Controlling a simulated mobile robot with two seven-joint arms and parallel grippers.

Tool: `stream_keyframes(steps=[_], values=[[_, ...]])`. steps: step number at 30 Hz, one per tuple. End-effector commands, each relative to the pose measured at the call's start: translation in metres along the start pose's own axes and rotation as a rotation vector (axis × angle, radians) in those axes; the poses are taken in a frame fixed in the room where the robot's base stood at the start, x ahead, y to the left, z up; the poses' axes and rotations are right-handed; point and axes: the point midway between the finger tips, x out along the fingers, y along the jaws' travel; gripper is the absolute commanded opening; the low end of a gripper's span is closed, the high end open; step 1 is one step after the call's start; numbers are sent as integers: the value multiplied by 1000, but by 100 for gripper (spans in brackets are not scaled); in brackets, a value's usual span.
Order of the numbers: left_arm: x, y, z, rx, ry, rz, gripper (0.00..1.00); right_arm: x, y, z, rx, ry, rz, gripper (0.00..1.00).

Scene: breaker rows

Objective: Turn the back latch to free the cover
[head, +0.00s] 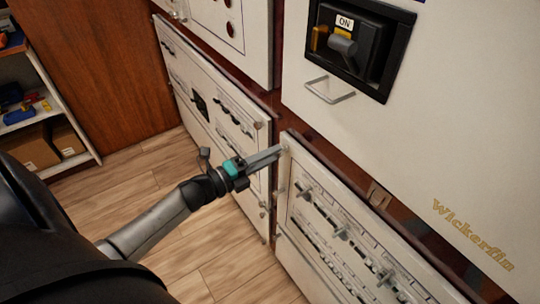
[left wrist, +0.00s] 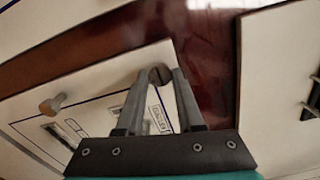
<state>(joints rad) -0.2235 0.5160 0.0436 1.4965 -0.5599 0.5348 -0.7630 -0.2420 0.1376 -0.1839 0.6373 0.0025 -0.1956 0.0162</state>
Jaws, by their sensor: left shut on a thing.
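My left gripper (head: 279,151) reaches in from the left to the upper left corner of the lower right breaker panel cover (head: 330,196). In the left wrist view its two fingers (left wrist: 161,78) close on a small round slotted latch (left wrist: 160,74) at the cover's corner. In the head view the latch is mostly hidden by the fingertips. A second latch (left wrist: 53,103) sticks out from the panel to the left in the left wrist view, clear of the fingers. The cover appears seated flat in its frame. My right gripper is not in view.
A large breaker with a grey handle (head: 343,46), marked ON, and a metal pull handle (head: 329,92) are above. Another breaker panel (head: 207,112) stands to the left. A shelf (head: 50,150) with boxes is far left. The wooden floor (head: 215,245) is open.

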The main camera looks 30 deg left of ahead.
Motion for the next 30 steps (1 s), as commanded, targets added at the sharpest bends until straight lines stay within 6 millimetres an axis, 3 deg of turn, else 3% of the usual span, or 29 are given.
stream_keyframes(steps=[15,16,24,30], values=[[0,0,0,22,1,1,0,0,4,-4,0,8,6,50],[0,0,0,21,1,1,38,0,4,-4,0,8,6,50],[0,0,0,20,0,1,66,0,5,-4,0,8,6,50],[0,0,0,19,0,0,66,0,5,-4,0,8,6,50]])
